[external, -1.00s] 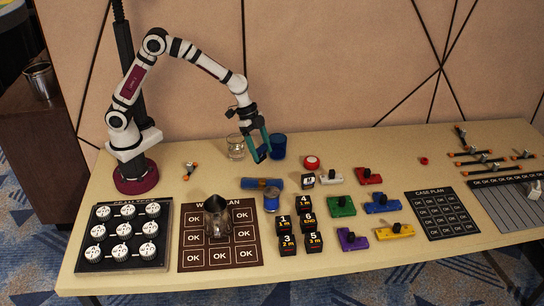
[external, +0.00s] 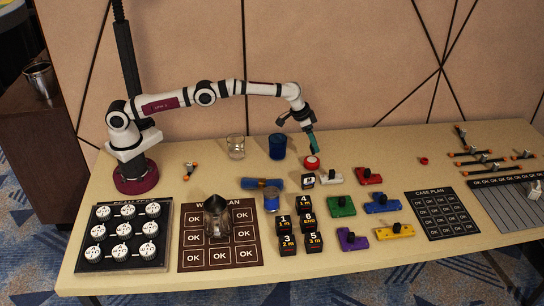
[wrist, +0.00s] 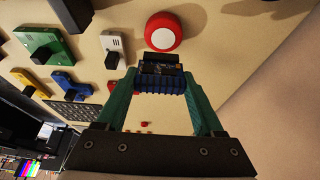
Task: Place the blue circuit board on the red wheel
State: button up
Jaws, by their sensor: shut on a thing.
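My gripper (external: 313,150) has green fingers and hangs tilted above the table at its back middle. In the wrist view the gripper (wrist: 161,82) is shut on the blue circuit board (wrist: 163,76), a small blue piece with dark parts on it, held between the fingertips. The board is too small to make out in the external view. The red wheel (external: 312,163) lies on the table right below the fingertips. In the wrist view the red wheel (wrist: 164,33) shows just beyond the board. I cannot tell whether board and wheel touch.
A blue cup (external: 277,147) and a clear glass (external: 236,147) stand left of my gripper. A small white-and-black block (external: 308,180) and a white part (external: 332,176) lie close in front of the wheel.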

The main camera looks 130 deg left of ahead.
aim_at(312, 148)
notch_tip(312, 148, down, 4)
jog(key=shift+a+f, duration=0.1)
jog(key=shift+a, duration=0.05)
jog(key=o, duration=1.3)
